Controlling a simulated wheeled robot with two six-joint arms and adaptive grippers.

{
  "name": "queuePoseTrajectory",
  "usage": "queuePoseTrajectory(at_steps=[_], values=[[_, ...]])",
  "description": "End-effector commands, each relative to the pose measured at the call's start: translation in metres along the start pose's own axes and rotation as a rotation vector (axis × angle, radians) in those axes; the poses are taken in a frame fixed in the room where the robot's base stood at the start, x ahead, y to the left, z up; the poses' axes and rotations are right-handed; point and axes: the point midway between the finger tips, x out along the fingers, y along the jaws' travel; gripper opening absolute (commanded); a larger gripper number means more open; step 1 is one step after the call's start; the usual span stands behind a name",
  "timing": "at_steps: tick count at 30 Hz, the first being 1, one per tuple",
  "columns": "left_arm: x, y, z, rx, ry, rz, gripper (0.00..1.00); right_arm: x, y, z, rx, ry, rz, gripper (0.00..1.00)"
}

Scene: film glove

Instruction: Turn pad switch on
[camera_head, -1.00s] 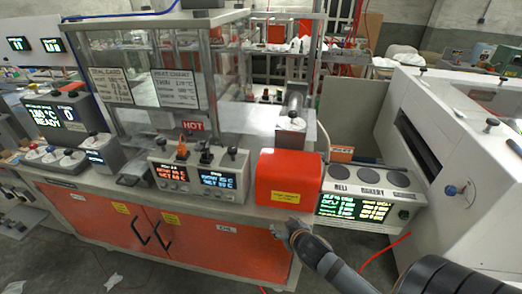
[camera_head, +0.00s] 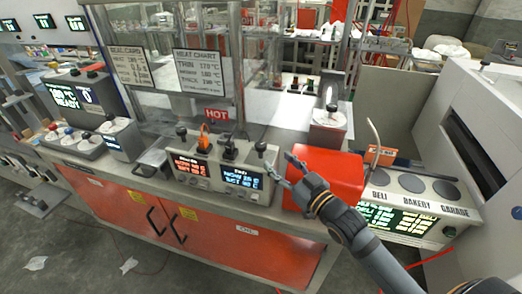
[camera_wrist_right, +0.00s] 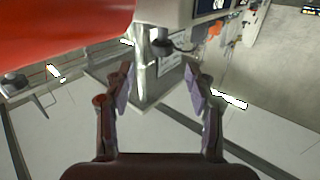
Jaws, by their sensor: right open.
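The grey control box (camera_head: 215,178) stands near the bench's front edge, with two lit displays and several black and orange switches or knobs on top. I cannot read which is the pad switch. An orange one (camera_head: 204,137) stands up between black ones, and a black knob (camera_head: 261,147) is at the right end. My right gripper (camera_head: 281,166) is open and empty, just right of the box and in front of the red box. In the right wrist view the open fingers (camera_wrist_right: 158,72) face a dark knob (camera_wrist_right: 163,46) on the box. My left gripper is not in view.
The red box (camera_head: 333,178) stands close behind and right of my right gripper. A unit with round pads (camera_head: 411,183) is further right. A clear-walled enclosure with a HOT sign (camera_head: 216,114) rises behind the control box.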

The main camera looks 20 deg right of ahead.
Motion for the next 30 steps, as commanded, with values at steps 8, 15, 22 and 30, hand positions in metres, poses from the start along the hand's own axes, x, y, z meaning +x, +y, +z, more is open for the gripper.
queuePoseTrajectory(at_steps=[8,15,22,30], values=[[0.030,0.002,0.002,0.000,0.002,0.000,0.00,0.049,-0.002,0.000,0.009,0.006,-0.006,0.55],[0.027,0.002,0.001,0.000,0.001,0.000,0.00,0.083,-0.003,-0.001,0.003,0.001,-0.008,0.55],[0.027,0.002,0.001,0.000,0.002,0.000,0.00,0.090,-0.003,0.001,-0.001,-0.001,-0.010,0.55],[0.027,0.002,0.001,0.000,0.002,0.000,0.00,0.089,-0.003,0.001,-0.001,-0.001,-0.009,0.38]])
